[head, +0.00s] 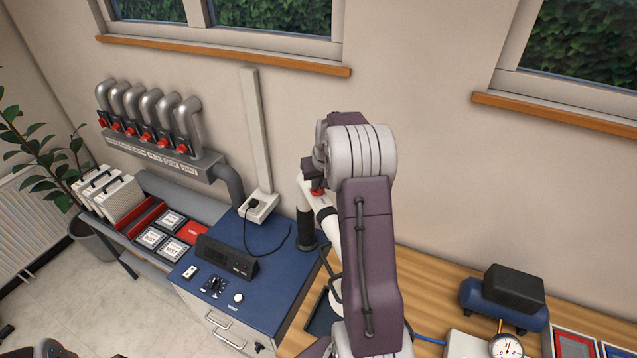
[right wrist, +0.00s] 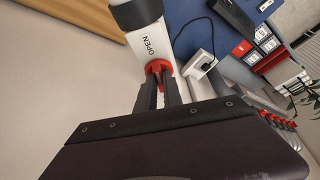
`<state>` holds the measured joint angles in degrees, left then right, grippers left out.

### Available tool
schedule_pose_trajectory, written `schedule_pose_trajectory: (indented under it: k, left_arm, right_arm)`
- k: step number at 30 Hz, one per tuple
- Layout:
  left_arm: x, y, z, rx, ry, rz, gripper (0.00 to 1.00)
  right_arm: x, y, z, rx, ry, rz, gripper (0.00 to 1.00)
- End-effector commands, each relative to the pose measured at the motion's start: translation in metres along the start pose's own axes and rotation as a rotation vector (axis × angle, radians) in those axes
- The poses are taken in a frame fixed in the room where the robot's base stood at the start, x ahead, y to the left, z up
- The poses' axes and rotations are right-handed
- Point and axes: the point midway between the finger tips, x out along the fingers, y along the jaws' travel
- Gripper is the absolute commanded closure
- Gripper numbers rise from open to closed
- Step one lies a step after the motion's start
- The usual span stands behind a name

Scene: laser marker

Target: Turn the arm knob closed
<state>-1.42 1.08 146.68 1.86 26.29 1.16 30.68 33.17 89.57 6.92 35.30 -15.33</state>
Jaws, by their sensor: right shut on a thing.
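The red arm knob (right wrist: 158,68) sits on a white extraction arm marked OPEN (right wrist: 150,42) in the right wrist view. My right gripper (right wrist: 160,82) is shut on the red knob, with its dark fingers on both sides of it. In the head view a bit of the red knob (head: 317,192) shows beside the white arm (head: 325,210), mostly hidden behind my right arm. The OPEN label is readable; no other label on the arm shows. My left gripper is not in view.
A blue-topped cabinet (head: 275,270) stands left of the arm's dark post (head: 306,228), with a black control box (head: 228,257) on it. Several grey pipes with red handles (head: 182,146) line the wall. A wooden bench (head: 430,285) holds a blue compressor (head: 504,303) at right.

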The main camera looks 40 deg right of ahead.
Motion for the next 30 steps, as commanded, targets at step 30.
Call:
schedule_pose_trajectory:
  k: [30]
  left_arm:
    - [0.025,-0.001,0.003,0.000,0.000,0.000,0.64]
  right_arm:
    - [0.001,-0.008,-0.005,0.856,0.002,0.356,1.00]
